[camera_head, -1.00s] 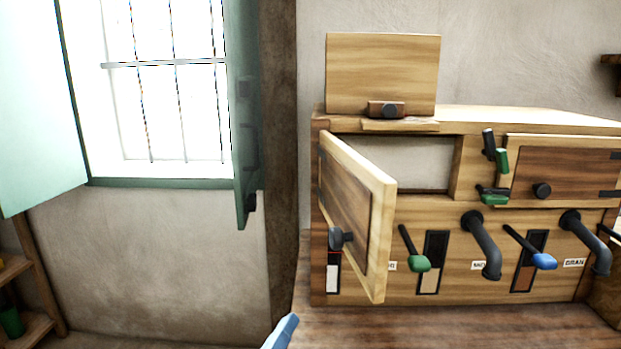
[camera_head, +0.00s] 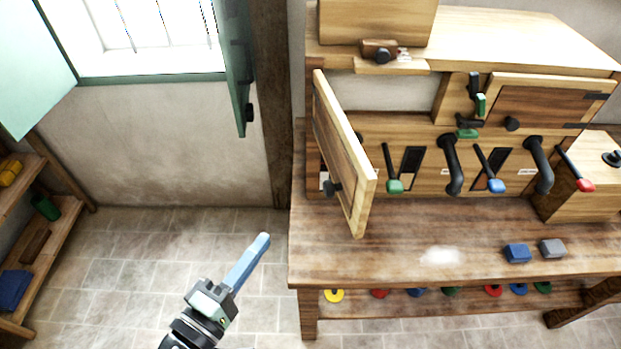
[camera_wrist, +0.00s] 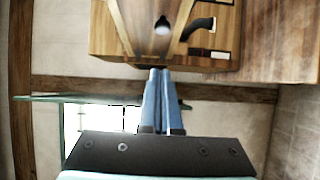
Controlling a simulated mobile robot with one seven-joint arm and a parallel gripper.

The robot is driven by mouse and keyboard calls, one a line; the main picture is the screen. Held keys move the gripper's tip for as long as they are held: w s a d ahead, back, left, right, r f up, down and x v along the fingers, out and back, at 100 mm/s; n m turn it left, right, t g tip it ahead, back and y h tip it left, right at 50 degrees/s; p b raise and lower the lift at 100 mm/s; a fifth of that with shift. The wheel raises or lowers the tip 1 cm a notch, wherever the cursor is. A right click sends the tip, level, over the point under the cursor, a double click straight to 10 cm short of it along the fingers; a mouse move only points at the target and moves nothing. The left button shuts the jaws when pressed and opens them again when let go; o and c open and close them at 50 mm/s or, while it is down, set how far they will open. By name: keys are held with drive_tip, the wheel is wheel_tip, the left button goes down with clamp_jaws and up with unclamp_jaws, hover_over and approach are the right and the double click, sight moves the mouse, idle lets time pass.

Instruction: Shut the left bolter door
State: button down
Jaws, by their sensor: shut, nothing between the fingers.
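The left bolter door (camera_head: 340,150) is a wooden panel hinged at its left edge. It stands wide open, swung out toward me, with a dark knob (camera_head: 331,188) low on its face. The opening (camera_head: 395,92) behind it shows a pale interior. The bolter (camera_head: 520,35) is a wooden cabinet on a bench. My gripper (camera_head: 263,240) is shut and empty, left of the door and apart from it, above the floor beside the bench. In the wrist view, my gripper's blue fingers (camera_wrist: 158,85) are together, and the door (camera_wrist: 150,30) shows beyond them.
The right door (camera_head: 550,105) is shut. Levers with green, blue and red grips and dark spouts line the bolter's front. Blue (camera_head: 517,254) and grey (camera_head: 552,248) blocks lie on the bench (camera_head: 400,265). A green shutter (camera_head: 237,70) juts from the window at left. A shelf (camera_head: 50,235) stands far left.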

drive_tip(key=p, duration=0.4)
approach(324, 187)
drive_tip(key=w, duration=0.5)
drive_tip(key=shift+w+d+f+p, duration=0.1)
drive_tip(key=shift+d+p, duration=0.15)
drive_tip(key=shift+d, duration=0.4)
drive_tip(key=shift+w+d+f+p, duration=0.1)
drive_tip(key=shift+d+p, duration=0.1)
drive_tip(key=shift+d, duration=0.45)
drive_tip(key=shift+d, duration=0.1)
